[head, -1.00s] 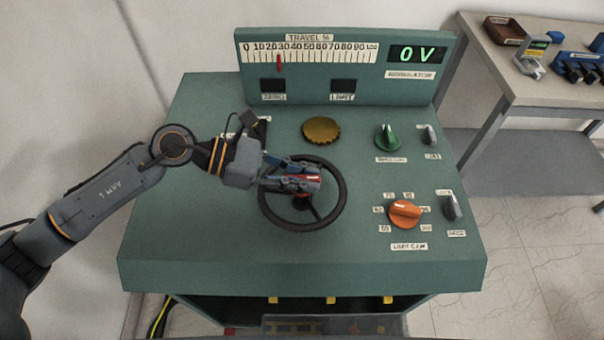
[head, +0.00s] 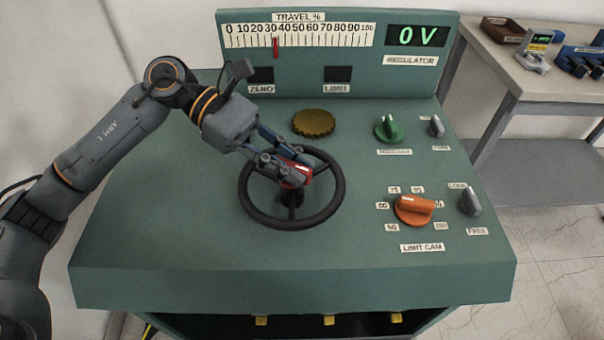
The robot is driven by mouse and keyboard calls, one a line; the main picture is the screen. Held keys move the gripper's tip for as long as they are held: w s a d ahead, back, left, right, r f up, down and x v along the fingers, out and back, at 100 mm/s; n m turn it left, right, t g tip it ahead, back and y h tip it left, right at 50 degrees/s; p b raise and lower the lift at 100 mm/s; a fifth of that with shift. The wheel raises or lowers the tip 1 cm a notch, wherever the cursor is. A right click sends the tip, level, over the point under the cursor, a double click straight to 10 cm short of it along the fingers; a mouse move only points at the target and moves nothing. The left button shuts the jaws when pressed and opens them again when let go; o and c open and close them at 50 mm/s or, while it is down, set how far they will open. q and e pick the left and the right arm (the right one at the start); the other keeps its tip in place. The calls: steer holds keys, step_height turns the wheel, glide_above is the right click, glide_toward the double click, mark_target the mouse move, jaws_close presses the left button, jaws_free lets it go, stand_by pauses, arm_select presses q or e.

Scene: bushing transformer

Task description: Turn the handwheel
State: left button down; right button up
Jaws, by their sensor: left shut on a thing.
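The black handwheel (head: 334,205) lies on the sloped green desk top, with its rim and a spoke in view. My left gripper (head: 299,172) reaches in from the left over the wheel. It is shut on a red part (head: 290,181) at the wheel's middle; the fingers partly hide it, so its shape is unclear. The travel scale (head: 300,34) stands at the back, its red needle (head: 275,47) a little above 30. The display (head: 417,36) beside it reads 0 V. My right gripper is not in view.
A brass cap (head: 313,123) sits behind the wheel. To the right are a green knob (head: 388,128), an orange limit cam knob (head: 414,209) and grey switches (head: 470,201). A side table (head: 520,85) holding tools stands at the back right.

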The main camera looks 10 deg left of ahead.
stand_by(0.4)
arm_select(q)
steer(key=c, duration=1.3)
jaws_free()
steer(key=v, duration=1.2)
steer(key=shift+w, duration=0.2)
steer(key=shift+f, duration=0.1)
